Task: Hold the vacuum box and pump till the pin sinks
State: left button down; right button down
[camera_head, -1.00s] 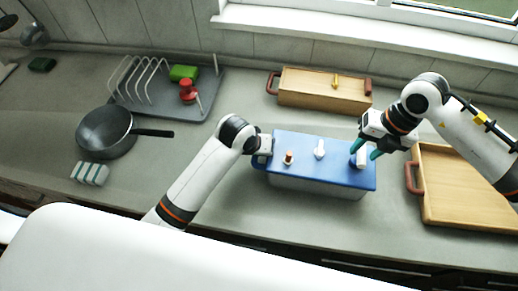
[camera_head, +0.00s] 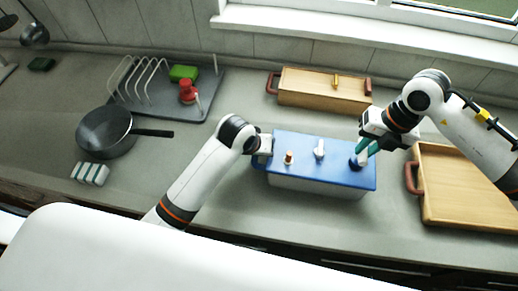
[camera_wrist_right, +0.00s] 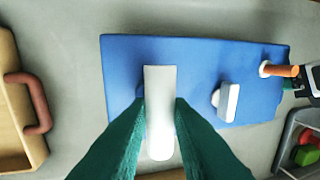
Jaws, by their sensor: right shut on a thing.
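The vacuum box (camera_head: 318,186) has a pale body and a blue lid (camera_head: 335,173). An orange-brown pin (camera_head: 289,157) stands up from a white collar at the lid's left; it also shows in the wrist view (camera_wrist_right: 281,71). A white knob (camera_head: 319,150) is mid-lid. My right gripper (camera_head: 366,147) is shut on the white pump handle (camera_wrist_right: 160,112), above a dark blue base (camera_head: 357,163) at the lid's right. My left gripper (camera_head: 264,149) is at the box's left end; its fingers are too hidden to tell how they sit.
A wooden box (camera_head: 322,92) stands behind, and a wooden tray (camera_head: 465,190) is close on the right. A pan (camera_head: 104,133), a rack (camera_head: 165,95) and a sponge (camera_head: 90,173) are at left. The counter in front of the box is clear.

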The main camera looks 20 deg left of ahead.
jog(key=shift+r, duration=1.85)
jog(key=shift+f, duration=2.5)
jog(key=shift+s, duration=0.1)
jog(key=shift+r, duration=2.45)
jog(key=shift+f, duration=0.1)
